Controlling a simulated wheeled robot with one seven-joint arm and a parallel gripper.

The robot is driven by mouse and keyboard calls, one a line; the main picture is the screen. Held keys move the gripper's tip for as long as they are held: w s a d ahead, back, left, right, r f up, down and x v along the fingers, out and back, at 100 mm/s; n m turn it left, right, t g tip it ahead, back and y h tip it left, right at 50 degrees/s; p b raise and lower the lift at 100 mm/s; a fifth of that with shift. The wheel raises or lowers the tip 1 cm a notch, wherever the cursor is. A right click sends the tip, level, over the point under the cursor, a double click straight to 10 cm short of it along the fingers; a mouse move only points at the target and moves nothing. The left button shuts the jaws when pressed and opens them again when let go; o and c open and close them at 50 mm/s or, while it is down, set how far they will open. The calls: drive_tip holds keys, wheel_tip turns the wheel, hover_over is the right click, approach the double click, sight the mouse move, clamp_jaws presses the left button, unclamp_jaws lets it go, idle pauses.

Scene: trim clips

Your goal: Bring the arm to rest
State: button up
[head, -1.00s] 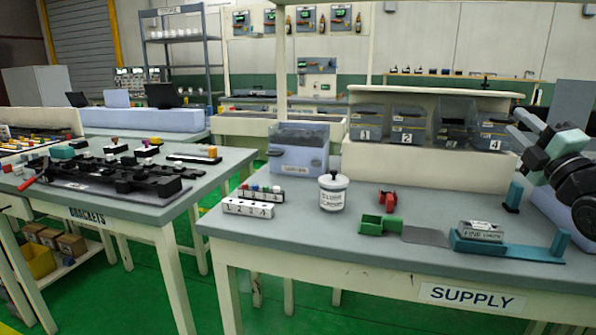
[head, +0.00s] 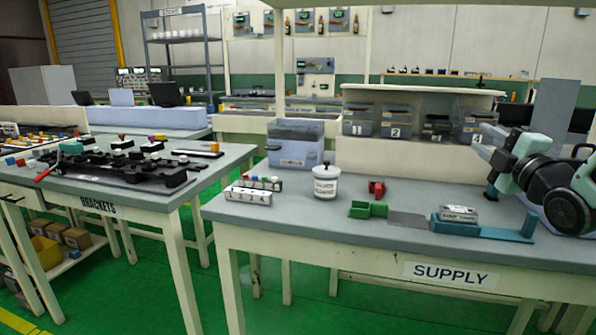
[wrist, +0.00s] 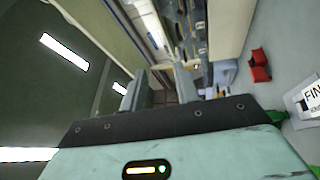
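My gripper (head: 480,150) is at the right end of the supply table, held above the table top, with my arm reaching in from the right edge. In the wrist view its two fingers (wrist: 172,92) stand apart with nothing between them, so it is open and empty. The wrist view looks sideways across the room, with the ceiling lights at left and the table at right.
The supply table (head: 300,228) holds a white lidded jar (head: 325,186), a green tray (head: 368,209), a red part (head: 376,189), a labelled block (head: 458,215) on a teal fixture (head: 500,233) and numbered bins (head: 358,121). The brackets table (head: 120,197) stands left.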

drive_tip(key=s+a+f+m+g, duration=0.45)
drive_tip(key=a+f+g, duration=0.2)
drive_tip(key=a, duration=0.35)
drive_tip(key=s+a+f+m+g, duration=0.3)
drive_tip(key=s+a+f+g, duration=0.25)
drive_tip(key=a+f, duration=0.35)
drive_tip(key=s+a+f+m+g+h, duration=0.1)
drive_tip(key=s+a+g, duration=0.15)
drive_tip(key=s, duration=0.55)
drive_tip(key=s+a+f+m+g, duration=0.1)
drive_tip(key=s+g, duration=0.2)
drive_tip(key=s, duration=0.5)
drive_tip(key=s+a+f+m+g+h, duration=0.1)
drive_tip(key=s+a+f+m+g, duration=0.1)
drive_tip(key=s, duration=0.6)
wheel_tip(320, 180, down, 10)
drive_tip(key=s+b, duration=0.1)
drive_tip(key=b, duration=0.9)
wheel_tip(320, 180, up, 24)
drive_tip(key=p, duration=2.3)
drive_tip(key=shift+d+f+g, duration=0.2)
drive_tip(key=shift+d+g, duration=0.05)
drive_tip(key=shift+g, duration=0.1)
